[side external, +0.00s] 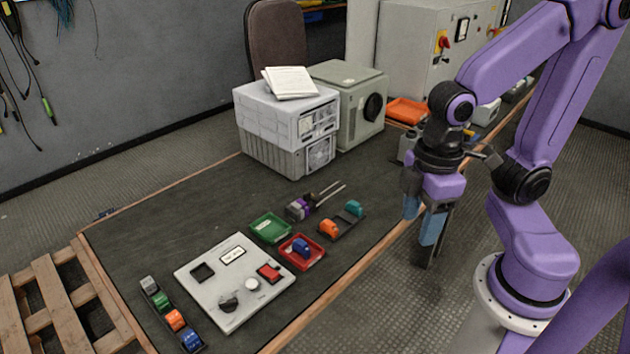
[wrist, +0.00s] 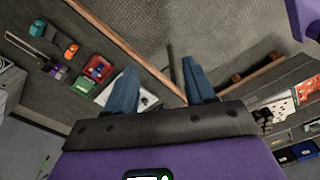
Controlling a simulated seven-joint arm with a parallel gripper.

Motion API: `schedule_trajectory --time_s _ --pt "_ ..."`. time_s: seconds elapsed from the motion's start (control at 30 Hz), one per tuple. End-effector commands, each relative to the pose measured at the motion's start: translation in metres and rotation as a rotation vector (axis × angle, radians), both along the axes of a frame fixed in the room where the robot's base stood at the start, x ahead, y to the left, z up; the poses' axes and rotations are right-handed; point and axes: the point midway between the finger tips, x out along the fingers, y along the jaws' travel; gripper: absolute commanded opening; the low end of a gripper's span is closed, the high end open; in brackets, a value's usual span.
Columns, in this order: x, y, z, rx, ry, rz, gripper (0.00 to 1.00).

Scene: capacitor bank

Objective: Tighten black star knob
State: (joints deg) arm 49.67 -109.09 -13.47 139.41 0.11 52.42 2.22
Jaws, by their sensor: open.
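A black star knob (side external: 229,301) sits on the light grey panel (side external: 215,313) at the front of the bench. The panel also carries a red rocker part (side external: 268,272), a white round knob (side external: 252,285), a dark square opening and a white label. My gripper (side external: 428,240) hangs beyond the bench's right edge, well away from the panel and higher than it. In the wrist view my gripper's blue fingers (wrist: 160,85) are apart with nothing between them.
A green tray (side external: 269,235) and a red tray (side external: 316,263) with a blue part lie beside the panel. A strip of coloured parts (side external: 170,318) lies to its left, another (side external: 327,235) to its right. Grey equipment boxes (side external: 290,165) stand behind.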

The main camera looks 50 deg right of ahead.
Motion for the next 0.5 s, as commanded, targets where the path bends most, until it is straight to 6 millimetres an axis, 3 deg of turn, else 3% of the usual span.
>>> schedule_trajectory --time_s 0.23,0.5 --pt "0.089 0.035 0.0 -0.006 0.008 -0.333 0.54" --pt "0.2 0.042 -0.017 -0.008 0.014 -0.711 0.54"
